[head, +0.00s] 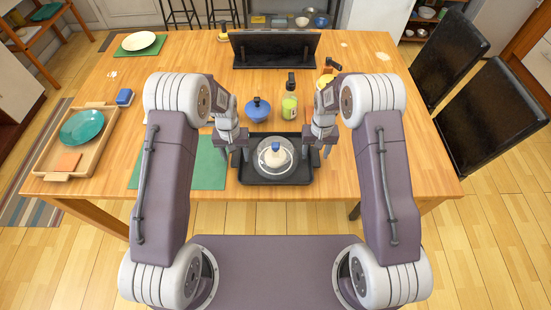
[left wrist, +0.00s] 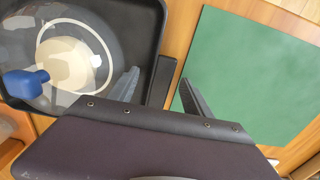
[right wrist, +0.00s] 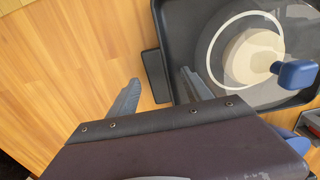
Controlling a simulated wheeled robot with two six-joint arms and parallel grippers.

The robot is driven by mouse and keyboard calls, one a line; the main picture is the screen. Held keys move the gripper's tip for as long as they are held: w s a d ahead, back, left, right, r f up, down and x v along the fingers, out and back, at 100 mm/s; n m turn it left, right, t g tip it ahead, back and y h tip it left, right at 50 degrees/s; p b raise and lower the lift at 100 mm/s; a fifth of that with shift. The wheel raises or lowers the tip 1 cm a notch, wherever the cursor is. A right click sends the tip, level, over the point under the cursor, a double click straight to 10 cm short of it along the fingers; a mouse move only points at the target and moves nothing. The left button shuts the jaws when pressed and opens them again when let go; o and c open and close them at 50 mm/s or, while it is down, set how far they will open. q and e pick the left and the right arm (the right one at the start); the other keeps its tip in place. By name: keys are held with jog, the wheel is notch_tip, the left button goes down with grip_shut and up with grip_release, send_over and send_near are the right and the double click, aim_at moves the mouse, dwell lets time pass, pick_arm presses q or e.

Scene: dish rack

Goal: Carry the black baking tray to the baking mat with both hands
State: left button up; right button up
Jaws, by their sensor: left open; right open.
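The black baking tray (head: 243,177) lies on the wooden table, with a clear round dish or lid (head: 275,173) on it holding a cream item and a blue knob. A green mat (head: 206,167), likely the baking mat, lies left of the tray, partly hidden by my left arm. My left gripper (head: 234,152) is open at the tray's left side; in the left wrist view the tray's handle (left wrist: 162,80) sits between its fingers. My right gripper (head: 317,150) is open at the right side; in the right wrist view the other handle (right wrist: 155,76) sits between its fingers.
Behind the tray stand a blue pot (head: 257,110) and a green jar (head: 289,107). A wooden tray (head: 50,157) with a teal plate is at the left. A black rack (head: 274,48) and a white plate (head: 138,41) are further back. Black chairs (head: 490,115) stand at the right.

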pick_arm(q)
jog(key=shift+s+f, duration=0.1)
jog(key=shift+f, duration=0.15)
pick_arm(e)
jog(key=shift+f, duration=0.2)
pick_arm(q)
grip_shut()
pick_arm(e)
grip_shut()
pick_arm(q)
jog(key=shift+r, duration=0.1)
pick_arm(e)
jog(key=shift+r, duration=0.1)
dwell(0.7)
